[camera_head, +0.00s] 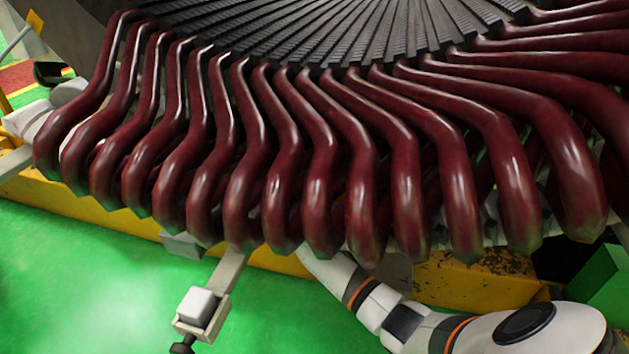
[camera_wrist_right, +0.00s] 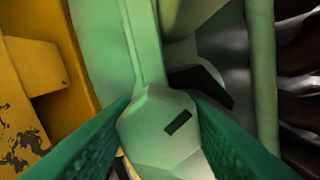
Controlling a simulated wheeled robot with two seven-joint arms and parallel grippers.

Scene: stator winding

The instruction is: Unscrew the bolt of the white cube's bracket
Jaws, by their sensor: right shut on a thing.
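The white cube (camera_head: 197,306) sits in a pale bracket (camera_head: 228,275) at the front, below the coil ends. A dark knob-like piece (camera_head: 183,346), possibly the bolt, sticks out under the cube and is cut off by the lower edge. My right arm (camera_head: 385,308) reaches in from the lower right, and its gripper is hidden behind the coils in the head view. In the right wrist view, the green-tinted fingers of my right gripper (camera_wrist_right: 160,112) are closed on a pale faceted piece (camera_wrist_right: 155,135) with a dark slot. I cannot tell which part this is. My left gripper is not in view.
Dark red coil ends (camera_head: 320,180) hang in a dense row above the bracket, with the grey stator core (camera_head: 330,30) behind. A yellow frame (camera_head: 120,215) runs beneath them. The green floor (camera_head: 70,290) at lower left is clear. A green block (camera_head: 603,280) is at the right.

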